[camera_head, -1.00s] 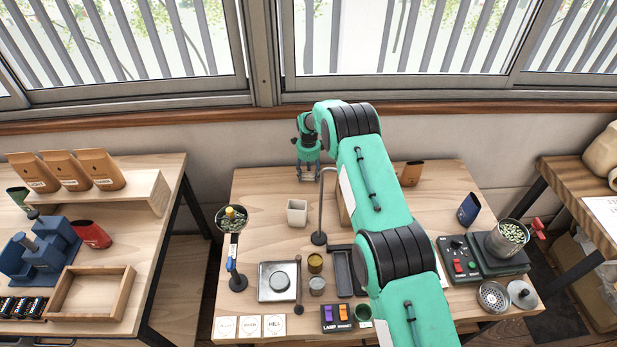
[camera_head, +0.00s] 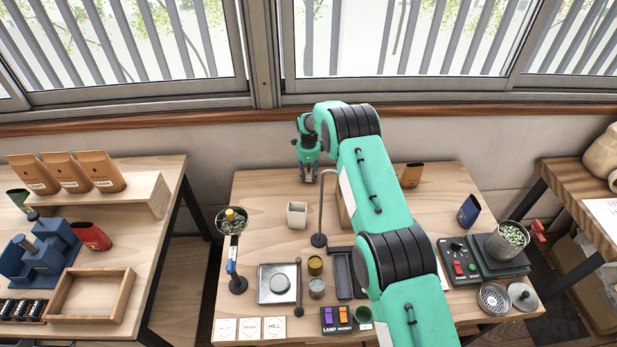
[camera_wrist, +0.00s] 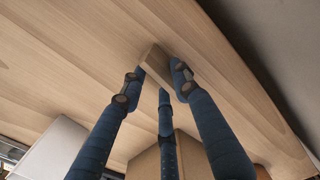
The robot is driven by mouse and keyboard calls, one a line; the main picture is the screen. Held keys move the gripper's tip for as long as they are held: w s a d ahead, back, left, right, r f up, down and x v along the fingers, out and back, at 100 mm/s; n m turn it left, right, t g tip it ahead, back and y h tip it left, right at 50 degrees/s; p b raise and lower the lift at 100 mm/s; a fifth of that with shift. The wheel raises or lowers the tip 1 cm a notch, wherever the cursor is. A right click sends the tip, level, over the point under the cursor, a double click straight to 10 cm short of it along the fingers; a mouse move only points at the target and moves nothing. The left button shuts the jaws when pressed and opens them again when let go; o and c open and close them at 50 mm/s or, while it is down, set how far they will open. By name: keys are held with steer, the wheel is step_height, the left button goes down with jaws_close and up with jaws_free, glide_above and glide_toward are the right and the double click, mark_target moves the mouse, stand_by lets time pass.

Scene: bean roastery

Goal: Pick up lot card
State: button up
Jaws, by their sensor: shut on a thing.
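My gripper (camera_head: 308,177) is low over the far left part of the roastery table, near its back edge. In the wrist view its blue fingers (camera_wrist: 158,78) are shut on a small, flat tan piece, apparently the lot card (camera_wrist: 154,59). The card is close in colour to the wood beneath it, and its face and any print cannot be made out. It seems to be at or just above the tabletop; the exact gap cannot be told. In the head view my gripper hides the card.
A tan box (camera_wrist: 150,160) is close by, partly hidden by my arm. Three white cards (camera_head: 249,328) lie at the front left edge. The back left tabletop is clear.

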mark_target(309, 180)
step_height(309, 180, up, 3)
steer(key=shift+f, duration=0.1)
steer(key=shift+s, duration=0.3)
steer(key=s, duration=0.5)
steer(key=s+d+r+p, duration=0.1)
steer(key=s, duration=0.4)
steer(key=s+d, duration=0.1)
steer(key=s, duration=0.4)
steer(key=shift+s+d+r, duration=0.1)
steer(key=shift+d+r, duration=0.1)
steer(key=shift+r, duration=0.1)
